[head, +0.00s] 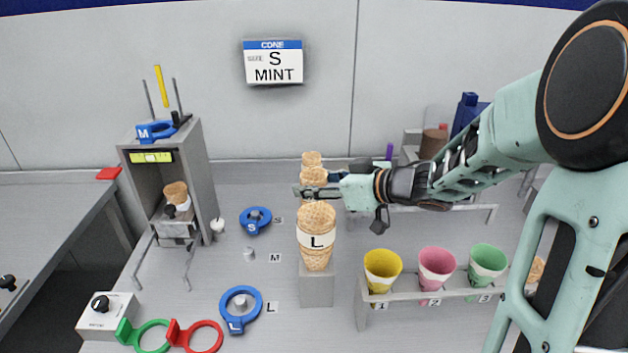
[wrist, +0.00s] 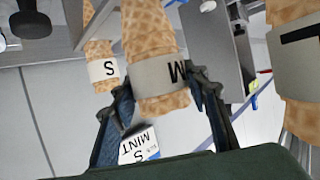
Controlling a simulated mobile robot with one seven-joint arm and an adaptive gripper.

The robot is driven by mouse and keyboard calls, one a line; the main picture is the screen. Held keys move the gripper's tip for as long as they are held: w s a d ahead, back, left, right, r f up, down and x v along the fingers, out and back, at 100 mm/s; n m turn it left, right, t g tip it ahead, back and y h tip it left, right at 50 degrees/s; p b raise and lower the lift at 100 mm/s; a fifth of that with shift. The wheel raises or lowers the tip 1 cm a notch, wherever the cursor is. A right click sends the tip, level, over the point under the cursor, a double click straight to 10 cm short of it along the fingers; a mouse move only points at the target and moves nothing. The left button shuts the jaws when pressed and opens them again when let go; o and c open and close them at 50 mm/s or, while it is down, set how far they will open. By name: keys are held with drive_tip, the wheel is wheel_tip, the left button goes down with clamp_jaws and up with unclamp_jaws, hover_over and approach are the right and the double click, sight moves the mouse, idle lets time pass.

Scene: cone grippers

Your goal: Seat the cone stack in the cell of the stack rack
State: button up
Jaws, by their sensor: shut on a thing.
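My gripper (head: 312,191) is shut on the M cone stack (head: 313,176), behind the L stack in the head view. In the wrist view, my gripper (wrist: 160,88) has one finger on each side of the M stack (wrist: 150,45), around its pale M band. The S cone stack (wrist: 100,50) stands to its left there, and the L cone stack (wrist: 290,50) to its right. In the head view the L stack (head: 316,217) stands upright on a grey block (head: 317,292). That stack hides the M stack's lower part. I cannot tell which fixture is the stack rack.
A grey cabinet (head: 206,165) at left holds cones. A blue S ring (head: 255,221) and L ring (head: 241,310) lie on the table. A front holder (head: 400,296) carries yellow, pink and green cups. A wall sign (head: 273,62) reads CONE S MINT.

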drive_tip(key=o, duration=0.9)
drive_tip(key=shift+o, duration=0.2)
drive_tip(key=shift+s+d, duration=0.1)
drive_tip(key=v, duration=1.1)
drive_tip(key=shift+s+d+r, duration=0.2)
drive_tip(key=shift+s, duration=0.1)
